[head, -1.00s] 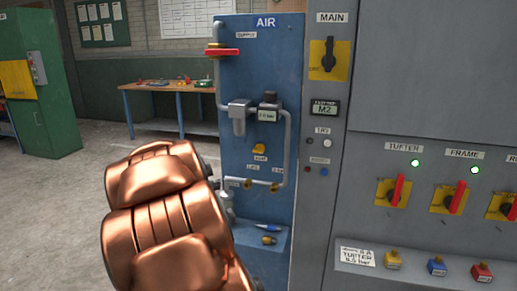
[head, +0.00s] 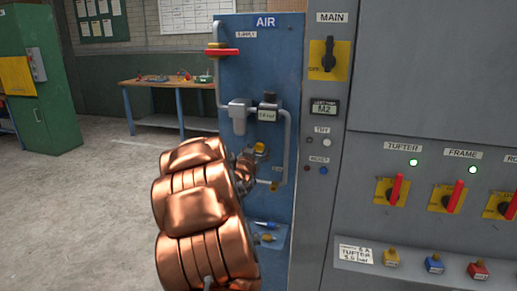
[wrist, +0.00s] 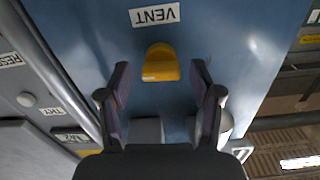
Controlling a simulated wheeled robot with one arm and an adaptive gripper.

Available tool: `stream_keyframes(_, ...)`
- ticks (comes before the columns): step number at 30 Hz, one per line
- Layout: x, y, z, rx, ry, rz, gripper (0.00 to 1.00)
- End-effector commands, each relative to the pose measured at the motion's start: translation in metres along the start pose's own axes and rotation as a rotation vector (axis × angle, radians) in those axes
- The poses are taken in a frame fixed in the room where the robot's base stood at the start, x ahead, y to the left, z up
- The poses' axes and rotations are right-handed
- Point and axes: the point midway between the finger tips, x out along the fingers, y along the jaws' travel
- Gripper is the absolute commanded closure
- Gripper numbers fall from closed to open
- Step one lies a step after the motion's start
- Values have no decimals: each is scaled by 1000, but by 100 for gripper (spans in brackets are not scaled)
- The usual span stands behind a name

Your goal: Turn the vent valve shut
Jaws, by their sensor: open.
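The vent valve is a yellow knob (head: 260,147) on the blue air panel (head: 262,60), right of centre on the panel. In the wrist view the yellow knob (wrist: 160,60) sits by an upside-down VENT label (wrist: 154,15). My gripper (wrist: 160,82) is open, one dark finger to each side of the knob in that view. The fingers do not touch it; how far off they are in depth I cannot tell. In the head view my gripper (head: 246,164) is just left of and below the knob, and my copper arm hides the panel's lower left.
A red supply handle (head: 222,53) sticks out at the panel's upper left. Grey pipes (head: 286,150) run beside the knob. A small shelf (head: 272,238) with blue and yellow items is below. The grey switch cabinet (head: 420,80) stands to the right; open floor lies left.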

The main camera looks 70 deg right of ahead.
Motion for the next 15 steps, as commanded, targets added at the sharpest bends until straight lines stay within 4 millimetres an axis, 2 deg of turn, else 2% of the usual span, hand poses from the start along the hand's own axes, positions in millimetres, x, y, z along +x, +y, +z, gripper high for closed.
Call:
stream_keyframes(6, 17, 0, -2, 1, 3, 0, 36)
stream_keyframes(15, 21, 0, 0, 1, 1, 0, 36)
